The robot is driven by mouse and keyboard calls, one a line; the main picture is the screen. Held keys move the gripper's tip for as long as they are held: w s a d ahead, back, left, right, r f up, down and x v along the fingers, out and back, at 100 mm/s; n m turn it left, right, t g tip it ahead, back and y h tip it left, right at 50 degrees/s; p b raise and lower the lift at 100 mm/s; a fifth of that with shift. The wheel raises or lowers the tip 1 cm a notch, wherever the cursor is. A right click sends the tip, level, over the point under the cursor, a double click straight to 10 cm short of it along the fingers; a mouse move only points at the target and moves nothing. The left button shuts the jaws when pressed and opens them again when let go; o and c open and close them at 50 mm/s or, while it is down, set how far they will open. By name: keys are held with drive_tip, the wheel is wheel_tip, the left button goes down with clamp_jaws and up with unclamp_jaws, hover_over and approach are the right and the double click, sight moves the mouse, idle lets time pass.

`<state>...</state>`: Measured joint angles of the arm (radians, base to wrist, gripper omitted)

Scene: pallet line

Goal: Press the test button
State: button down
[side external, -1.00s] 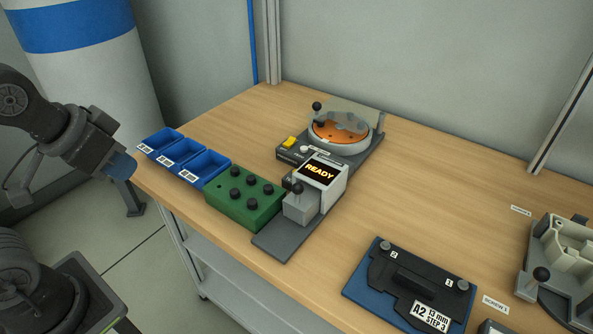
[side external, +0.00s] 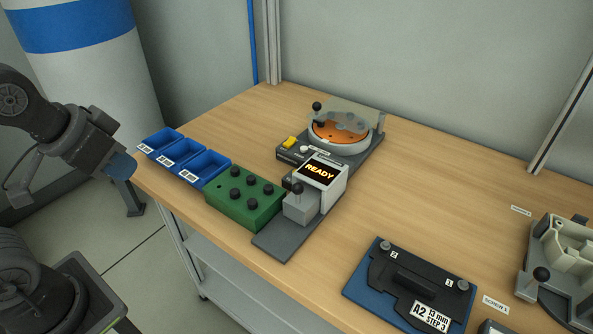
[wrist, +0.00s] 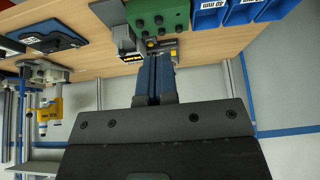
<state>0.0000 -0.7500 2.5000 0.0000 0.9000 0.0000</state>
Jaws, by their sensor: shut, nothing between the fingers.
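A grey tester with a lit screen (side external: 320,170) reading READY stands mid-table, with a dark-knobbed grey block (side external: 300,207) in front. Behind its left side, a dark box carries a yellow button (side external: 289,142) and a small white button (side external: 304,150). I cannot read which one is marked as test. My gripper (side external: 121,166) is left of the table edge, beside the blue bins and well apart from the buttons. In the wrist view its blue fingers (wrist: 154,78) are together and empty.
Blue bins (side external: 182,157) and a green block with black knobs (side external: 244,198) lie between my gripper and the tester. A round orange dish (side external: 338,132) under a clear cover is behind. A black A2 plate (side external: 418,285) lies front right. The table's middle right is clear.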

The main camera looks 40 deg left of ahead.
idle(0.8)
drive_tip(key=w+d+f+m+h, duration=0.1)
drive_tip(key=w+d+h, duration=0.25)
drive_tip(key=w, duration=0.95)
drive_tip(key=w+d+f+h, duration=0.1)
drive_tip(key=w+d+h, duration=0.25)
drive_tip(key=w, duration=0.85)
drive_tip(key=w+f, duration=0.7)
drive_tip(key=w, duration=0.2)
drive_tip(key=shift+w+t, duration=0.3)
drive_tip(key=shift+f, duration=4.35)
drive_tip(key=shift+f, duration=0.1)
